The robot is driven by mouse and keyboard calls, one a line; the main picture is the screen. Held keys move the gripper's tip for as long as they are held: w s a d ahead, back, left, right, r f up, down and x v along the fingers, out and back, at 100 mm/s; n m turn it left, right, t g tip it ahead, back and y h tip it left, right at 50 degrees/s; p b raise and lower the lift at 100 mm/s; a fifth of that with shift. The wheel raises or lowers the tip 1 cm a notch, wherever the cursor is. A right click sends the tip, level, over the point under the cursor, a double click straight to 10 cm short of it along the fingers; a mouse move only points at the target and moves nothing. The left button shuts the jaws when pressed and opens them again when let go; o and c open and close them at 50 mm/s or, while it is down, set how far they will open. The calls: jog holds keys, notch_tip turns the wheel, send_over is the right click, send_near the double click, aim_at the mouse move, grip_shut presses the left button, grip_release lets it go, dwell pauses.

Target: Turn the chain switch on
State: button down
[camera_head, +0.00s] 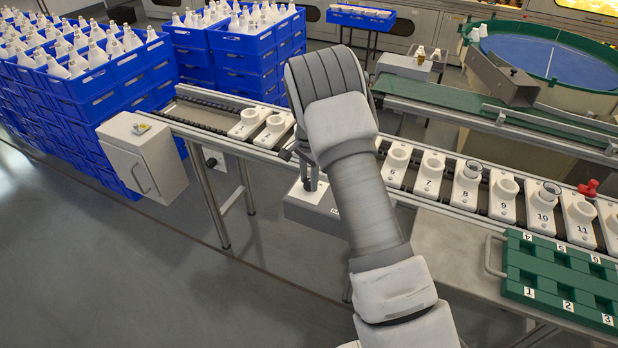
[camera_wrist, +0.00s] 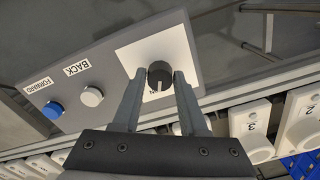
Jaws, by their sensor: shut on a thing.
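The chain switch is a dark round knob (camera_wrist: 160,72) on a white plate (camera_wrist: 185,47) of a grey control box, seen in the wrist view. A pale line on the knob points toward the bottom of that picture, near small lettering that I cannot read surely. My gripper (camera_wrist: 160,78) is shut on the knob, one finger on each side. In the head view the grey control box (camera_head: 312,207) hangs at the conveyor's near side. My arm hides much of it there, and the knob cannot be made out.
Beside the knob are a blue button (camera_wrist: 53,110) marked FORWARD and a grey button (camera_wrist: 92,96) marked BACK. The conveyor (camera_head: 435,192) carries numbered white holders. A green tray (camera_head: 518,265) lies at right. A white cabinet (camera_head: 142,155) and blue crates (camera_head: 115,85) stand left.

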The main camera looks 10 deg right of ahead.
aim_at(309, 181)
jog(key=shift+m, duration=1)
jog(key=shift+c, duration=2.2)
grip_release()
notch_tip(309, 181, up, 18)
jog(key=p, duration=0.2)
jog(key=shift+f, duration=0.25)
